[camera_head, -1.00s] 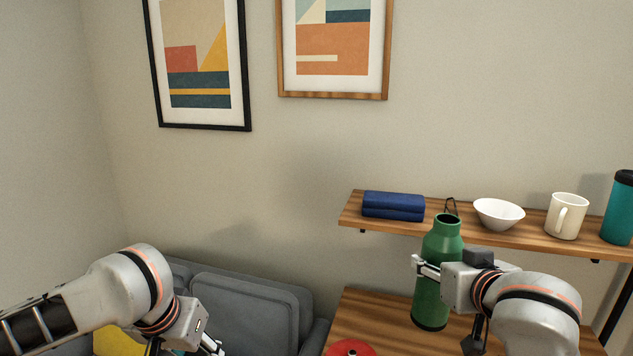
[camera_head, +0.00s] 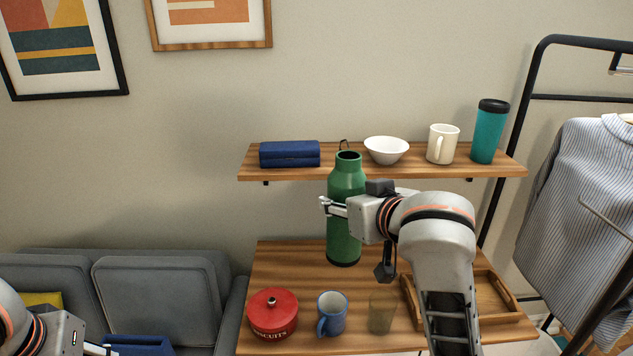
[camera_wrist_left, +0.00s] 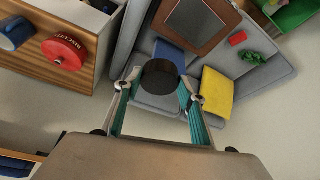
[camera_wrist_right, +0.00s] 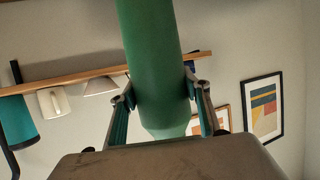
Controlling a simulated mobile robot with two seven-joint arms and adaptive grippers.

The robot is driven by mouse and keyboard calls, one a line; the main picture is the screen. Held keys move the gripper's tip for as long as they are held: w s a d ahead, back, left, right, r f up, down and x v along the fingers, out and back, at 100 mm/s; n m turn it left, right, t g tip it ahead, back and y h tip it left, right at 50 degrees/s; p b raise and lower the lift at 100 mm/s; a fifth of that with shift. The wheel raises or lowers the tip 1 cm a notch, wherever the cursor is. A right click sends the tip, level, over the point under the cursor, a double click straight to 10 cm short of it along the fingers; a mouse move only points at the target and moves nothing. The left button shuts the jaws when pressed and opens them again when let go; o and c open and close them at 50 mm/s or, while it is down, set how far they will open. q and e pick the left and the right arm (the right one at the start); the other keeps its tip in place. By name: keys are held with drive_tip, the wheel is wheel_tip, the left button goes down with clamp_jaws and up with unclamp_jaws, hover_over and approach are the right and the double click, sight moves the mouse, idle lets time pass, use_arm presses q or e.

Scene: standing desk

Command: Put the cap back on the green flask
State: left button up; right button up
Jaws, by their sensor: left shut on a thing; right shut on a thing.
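The green flask (camera_head: 346,180) is upright above the desk's back part, its dark mouth uncovered. I cannot tell whether its base touches the desk. My right gripper (camera_head: 328,206) is shut around the flask's body from the right; the right wrist view shows the green body (camera_wrist_right: 153,60) between its fingers. My left gripper (camera_wrist_left: 153,96) is shut on a round dark cap (camera_wrist_left: 160,74), held over the floor and sofa side, away from the flask. In the head view the left arm is at the bottom left corner, and the cap is not visible there.
A shelf (camera_head: 460,171) behind holds a blue case, bowl, white mug and teal tumbler. A grey sofa (camera_head: 155,290) is at left.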

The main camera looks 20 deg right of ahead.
drive_tip(key=s+a+f+n+g+y, duration=0.3)
drive_tip(key=a+f+n+y, duration=0.2)
drive_tip(key=a, duration=0.5)
drive_tip(key=s+a+f+n+g+y, duration=0.3)
drive_tip(key=a+n+y, duration=0.4)
drive_tip(key=a, duration=0.4)
drive_tip(key=shift+s+a+f+g, duration=0.25)
drive_tip(key=shift+f+g, duration=0.35)
drive_tip(key=shift+f, duration=0.65)
drive_tip(key=shift+f, duration=0.1)
use_arm(q)
drive_tip(key=w+d+r+m+h, duration=0.2)
drive_tip(key=w+d+r+m, duration=0.3)
drive_tip(key=d+r, duration=0.6)
drive_tip(key=s+d+r+m+g+h, duration=0.2)
drive_tip(key=d+r+m, duration=0.5)
drive_tip(key=d+r, duration=0.6)
drive_tip(key=shift+s+d+r, duration=0.15)
drive_tip(key=shift+s+d, duration=0.2)
drive_tip(key=shift+d, duration=0.8)
